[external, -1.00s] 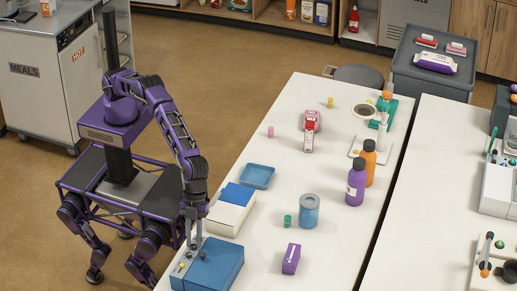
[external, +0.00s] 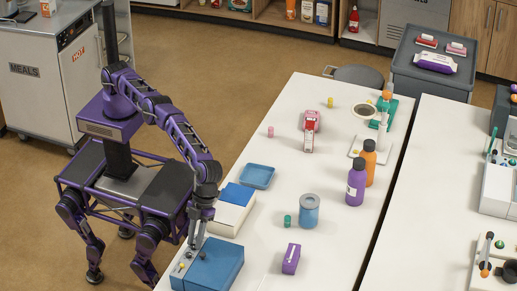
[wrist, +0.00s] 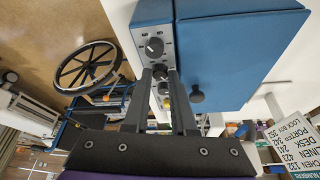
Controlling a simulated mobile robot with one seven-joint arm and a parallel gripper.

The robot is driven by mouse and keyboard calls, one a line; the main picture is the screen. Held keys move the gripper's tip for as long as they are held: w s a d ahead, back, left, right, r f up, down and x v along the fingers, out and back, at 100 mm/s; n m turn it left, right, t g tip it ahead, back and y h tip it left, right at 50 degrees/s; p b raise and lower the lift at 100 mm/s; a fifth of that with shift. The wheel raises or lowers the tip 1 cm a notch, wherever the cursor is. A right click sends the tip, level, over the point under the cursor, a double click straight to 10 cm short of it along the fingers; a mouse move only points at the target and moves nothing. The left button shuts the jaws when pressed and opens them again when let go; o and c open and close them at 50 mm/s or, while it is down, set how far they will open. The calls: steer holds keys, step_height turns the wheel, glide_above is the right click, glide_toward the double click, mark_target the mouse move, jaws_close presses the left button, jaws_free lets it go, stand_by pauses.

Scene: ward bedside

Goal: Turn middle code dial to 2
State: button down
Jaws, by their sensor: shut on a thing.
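The blue lock box (external: 212,264) lies at the near end of the white table in the external view. In the wrist view its blue door (wrist: 240,60) has a grey strip with a row of dark code dials beside it. One dial (wrist: 154,47) shows clear of my gripper, with small marks around it. My gripper (wrist: 161,73) is shut on the middle code dial (wrist: 163,72), one fingertip on each side. Its pointer and marks are too hidden to read. Another dial (wrist: 163,88) shows between the fingers, near a yellow part (wrist: 166,103).
A dark door knob (wrist: 197,94) stands out close to the right finger. A white-and-blue box (external: 232,210) lies just behind the lock box, with a blue tray (external: 257,176) beyond. A purple carton (external: 291,258) stands to the right. A card with codes (wrist: 291,140) shows lower right.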

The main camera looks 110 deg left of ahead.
stand_by(0.5)
steer(key=c, duration=1)
jaws_free()
